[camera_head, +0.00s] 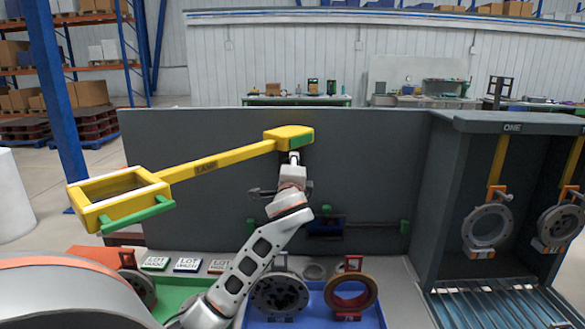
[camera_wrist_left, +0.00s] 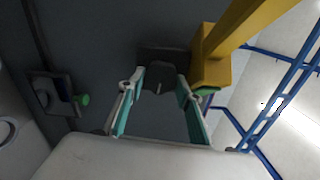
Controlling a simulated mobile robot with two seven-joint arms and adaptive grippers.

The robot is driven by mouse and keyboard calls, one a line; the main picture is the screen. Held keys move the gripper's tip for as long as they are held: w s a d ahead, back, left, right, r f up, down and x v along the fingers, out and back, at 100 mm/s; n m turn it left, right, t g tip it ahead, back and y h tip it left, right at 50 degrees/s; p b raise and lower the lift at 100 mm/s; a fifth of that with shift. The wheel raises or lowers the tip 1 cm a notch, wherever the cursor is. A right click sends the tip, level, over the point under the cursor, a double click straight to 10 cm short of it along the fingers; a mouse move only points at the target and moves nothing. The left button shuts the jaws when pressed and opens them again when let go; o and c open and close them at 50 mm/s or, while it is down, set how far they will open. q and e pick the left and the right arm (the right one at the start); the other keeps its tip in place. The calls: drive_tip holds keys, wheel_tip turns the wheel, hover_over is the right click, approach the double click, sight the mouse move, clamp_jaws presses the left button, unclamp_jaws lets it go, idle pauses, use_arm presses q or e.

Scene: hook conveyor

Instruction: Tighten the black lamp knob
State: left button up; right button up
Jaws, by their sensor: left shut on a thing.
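The yellow lamp arm (camera_head: 215,163) reaches left from a yellow and green housing (camera_head: 288,137) at the top of the grey panel. A square yellow frame hangs at its far left end. The black knob (camera_wrist_left: 160,72) shows in the left wrist view, beside the yellow housing (camera_wrist_left: 210,68). My left gripper (camera_wrist_left: 159,84) has its teal-padded fingers on either side of the knob and is shut on it. In the head view my left gripper (camera_head: 293,158) is just below the housing and the knob cannot be made out there. My right gripper is not in view.
A blue tray (camera_head: 375,318) with round metal parts lies in front of the panel (camera_head: 375,155). Small lot cards (camera_head: 188,265) lie left of it. A dark rack (camera_head: 450,200) with hanging rings (camera_head: 487,226) stands at the right.

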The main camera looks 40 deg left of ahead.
use_arm(q)
drive_tip(key=shift+s+a+f+m, duration=0.1)
drive_tip(key=shift+s+a+m, duration=0.05)
drive_tip(key=shift+m, duration=5)
drive_tip(key=shift+s+a+r+m, duration=0.1)
drive_tip(key=shift+a+m, duration=0.05)
drive_tip(key=shift+m, duration=5.05)
drive_tip(key=shift+s+a+f+m, duration=0.1)
drive_tip(key=shift+s+a+m, duration=0.05)
drive_tip(key=shift+m, duration=5)
drive_tip(key=o, duration=1.1)
drive_tip(key=v, duration=1.2)
